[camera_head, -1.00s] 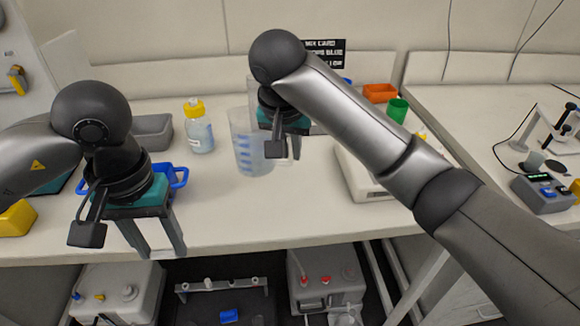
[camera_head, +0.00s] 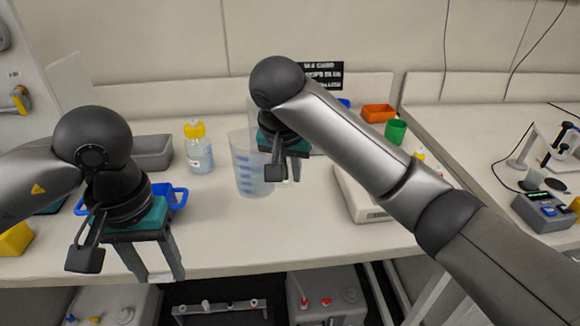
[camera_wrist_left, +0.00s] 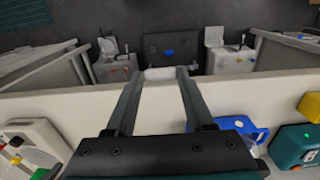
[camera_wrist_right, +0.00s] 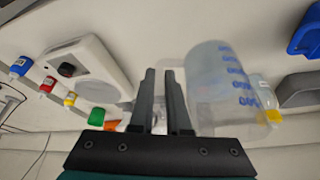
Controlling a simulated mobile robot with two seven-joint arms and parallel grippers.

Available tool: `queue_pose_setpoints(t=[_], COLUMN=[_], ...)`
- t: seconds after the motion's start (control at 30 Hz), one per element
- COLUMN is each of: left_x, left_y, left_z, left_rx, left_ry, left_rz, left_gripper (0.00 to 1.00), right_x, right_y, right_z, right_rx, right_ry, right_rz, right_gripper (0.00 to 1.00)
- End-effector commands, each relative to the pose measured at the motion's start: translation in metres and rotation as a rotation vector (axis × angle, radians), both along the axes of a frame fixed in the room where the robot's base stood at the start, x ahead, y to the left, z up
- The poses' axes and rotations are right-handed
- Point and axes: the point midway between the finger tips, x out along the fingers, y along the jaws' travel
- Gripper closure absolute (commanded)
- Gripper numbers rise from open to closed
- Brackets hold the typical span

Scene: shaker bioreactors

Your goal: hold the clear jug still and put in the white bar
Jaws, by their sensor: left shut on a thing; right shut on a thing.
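The clear jug (camera_head: 250,165), with blue volume marks, stands upright on the bench in the head view. It also shows in the right wrist view (camera_wrist_right: 218,85). My right gripper (camera_head: 286,177) is at the jug's right side, shut on its clear handle, which is hard to make out between the fingers (camera_wrist_right: 160,75). My left gripper (camera_head: 162,276) is over the bench's front edge, left of the jug and apart from it. In the left wrist view its fingertips (camera_wrist_left: 162,72) are shut on the small white bar (camera_wrist_left: 160,74).
A yellow-capped bottle (camera_head: 198,152) stands left of the jug, near a grey tray (camera_head: 152,150). A blue tray (camera_head: 178,196) lies behind my left gripper. A white scale (camera_head: 362,204) is right of the jug. The bench front between the grippers is clear.

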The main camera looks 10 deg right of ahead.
Motion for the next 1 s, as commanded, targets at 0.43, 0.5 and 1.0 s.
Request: queue_pose_setpoints(t=[0.43,0.5,1.0], left_x=[0.000,0.000,0.000], left_y=[0.000,0.000,0.000], left_z=[-0.001,-0.001,-0.002], left_rx=[0.000,0.000,0.000], left_ry=[0.000,0.000,0.000], left_rz=[0.000,0.000,0.000], left_gripper=[0.98,0.98,0.98], right_x=[0.000,0.000,0.000], right_y=[0.000,0.000,0.000], right_z=[-0.013,-0.015,-0.030], right_rx=[0.002,0.002,0.002], right_ry=[-0.003,-0.003,-0.002], right_rz=[0.001,0.001,0.001], right_gripper=[1.00,1.00,1.00])
